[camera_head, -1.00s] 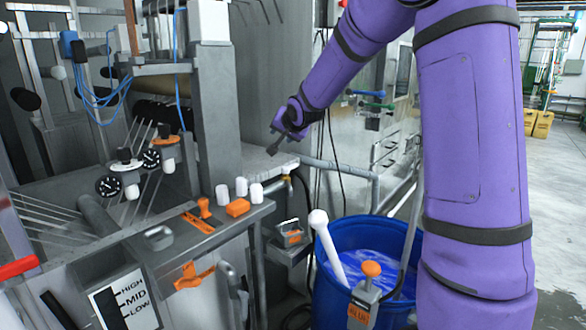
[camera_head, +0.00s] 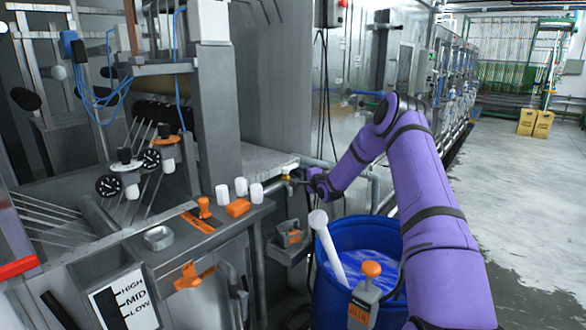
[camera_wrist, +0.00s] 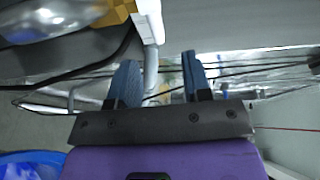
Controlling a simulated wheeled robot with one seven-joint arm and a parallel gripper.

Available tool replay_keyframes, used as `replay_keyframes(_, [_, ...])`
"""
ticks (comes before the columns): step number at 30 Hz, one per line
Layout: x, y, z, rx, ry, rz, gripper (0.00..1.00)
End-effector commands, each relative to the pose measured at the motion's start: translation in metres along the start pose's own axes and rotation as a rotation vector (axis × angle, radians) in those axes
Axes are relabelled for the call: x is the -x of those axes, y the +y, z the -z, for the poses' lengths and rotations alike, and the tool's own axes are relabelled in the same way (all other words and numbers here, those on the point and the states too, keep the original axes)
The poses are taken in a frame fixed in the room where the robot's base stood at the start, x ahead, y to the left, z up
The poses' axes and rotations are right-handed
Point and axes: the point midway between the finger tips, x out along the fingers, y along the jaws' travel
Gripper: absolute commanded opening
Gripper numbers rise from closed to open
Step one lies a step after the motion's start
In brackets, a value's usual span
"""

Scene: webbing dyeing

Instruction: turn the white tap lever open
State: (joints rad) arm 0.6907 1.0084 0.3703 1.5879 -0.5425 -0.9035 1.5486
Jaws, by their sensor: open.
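The white tap lever (camera_head: 290,168) sits on a small brass tap (camera_head: 286,178) at the edge of the grey bench, left of the pipe. In the wrist view, the white lever (camera_wrist: 150,20) shows at the top, beside the brass body (camera_wrist: 116,12). My gripper (camera_head: 297,182) is close to the right of the tap in the head view. In the wrist view, my gripper (camera_wrist: 160,76) has its two blue-grey fingers spread, with nothing held between them. The lever lies ahead of the fingers, above the gap and nearer the left finger. Contact cannot be told.
A blue barrel (camera_head: 327,268) with blue liquid and a white pole (camera_head: 328,246) stands below my arm. A grey pipe (camera_head: 375,192) runs behind the gripper. White cylinders (camera_head: 241,187) and an orange block (camera_head: 238,208) are on the console at left.

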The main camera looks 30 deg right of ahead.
Motion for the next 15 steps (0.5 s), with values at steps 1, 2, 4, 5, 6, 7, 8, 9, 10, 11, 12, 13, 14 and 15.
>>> replay_keyframes(1, [0.0, 0.005, 0.004, -0.014, 0.004, 0.01, 0.45])
replay_keyframes(2, [0.0, 0.006, 0.005, -0.021, 0.005, 0.015, 0.45])
replay_keyframes(4, [-0.002, 0.008, 0.006, -0.03, 0.006, 0.021, 0.45])
replay_keyframes(5, [-0.003, 0.009, 0.006, -0.031, 0.006, 0.022, 0.45])
replay_keyframes(6, [-0.006, 0.009, 0.006, -0.032, 0.005, 0.023, 0.45])
replay_keyframes(7, [-0.008, 0.009, 0.006, -0.031, 0.005, 0.023, 0.45])
replay_keyframes(8, [-0.012, 0.008, 0.006, -0.031, 0.005, 0.024, 0.45])
replay_keyframes(9, [-0.017, 0.008, 0.005, -0.03, 0.004, 0.023, 0.45])
replay_keyframes(10, [-0.021, 0.008, 0.005, -0.029, 0.004, 0.023, 0.45])
replay_keyframes(11, [-0.026, 0.008, 0.005, -0.029, 0.004, 0.023, 0.45])
replay_keyframes(12, [-0.033, 0.008, 0.006, -0.028, 0.005, 0.023, 0.45])
replay_keyframes(13, [-0.038, 0.008, 0.006, -0.029, 0.004, 0.022, 0.45])
replay_keyframes(14, [-0.043, 0.008, 0.006, -0.028, 0.004, 0.023, 0.45])
replay_keyframes(15, [-0.051, 0.007, 0.006, -0.028, 0.004, 0.023, 0.45])
